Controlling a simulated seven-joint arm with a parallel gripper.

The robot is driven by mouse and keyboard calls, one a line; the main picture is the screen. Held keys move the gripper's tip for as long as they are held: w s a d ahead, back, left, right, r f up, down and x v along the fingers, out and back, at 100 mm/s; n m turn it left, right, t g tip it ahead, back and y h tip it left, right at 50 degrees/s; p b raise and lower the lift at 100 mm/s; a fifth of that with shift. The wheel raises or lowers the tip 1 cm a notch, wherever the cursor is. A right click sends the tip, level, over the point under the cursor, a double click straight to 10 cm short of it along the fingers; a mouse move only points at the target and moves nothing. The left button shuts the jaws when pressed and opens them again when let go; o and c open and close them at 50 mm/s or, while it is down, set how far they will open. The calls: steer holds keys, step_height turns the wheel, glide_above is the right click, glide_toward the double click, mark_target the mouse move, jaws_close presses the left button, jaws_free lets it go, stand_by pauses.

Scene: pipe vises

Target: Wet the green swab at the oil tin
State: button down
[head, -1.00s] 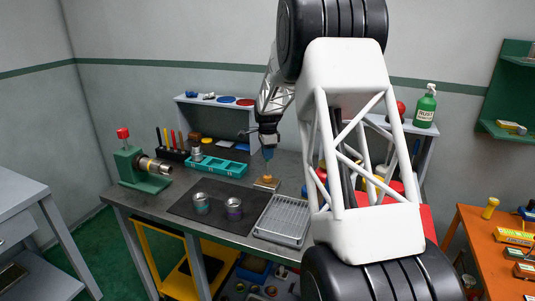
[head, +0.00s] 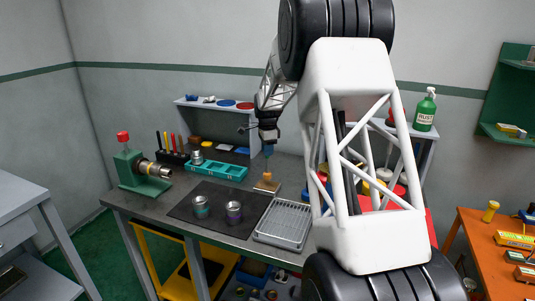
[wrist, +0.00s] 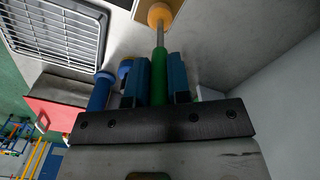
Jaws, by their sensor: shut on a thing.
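My gripper (head: 268,151) is shut on the green handle of the swab (wrist: 159,78), which stands between the blue fingers in the wrist view. A grey shaft runs from the handle to a round orange end. In the head view that orange end hangs just above a small tan block (head: 267,188); whether it still touches the block is unclear. Two open metal tins stand on the dark mat to the left, one with a teal band (head: 201,207) and one with a purple band (head: 234,212). I cannot tell which is the oil tin.
A grey wire-grid tray (head: 284,225) lies in front of the block. A teal compartment tray (head: 217,170), a rack of coloured sticks and a green vise (head: 140,172) stand farther left. The dark mat (head: 190,196) has free room around the tins.

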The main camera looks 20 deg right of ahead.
steer(key=shift+r, duration=1.85)
steer(key=shift+a, duration=0.15)
steer(key=a+n, duration=1.9)
steer(key=a, duration=0.4)
steer(key=shift+s+n, duration=0.3)
steer(key=shift+n, duration=0.1)
steer(key=shift+s+r, duration=0.1)
steer(key=shift+r, duration=0.05)
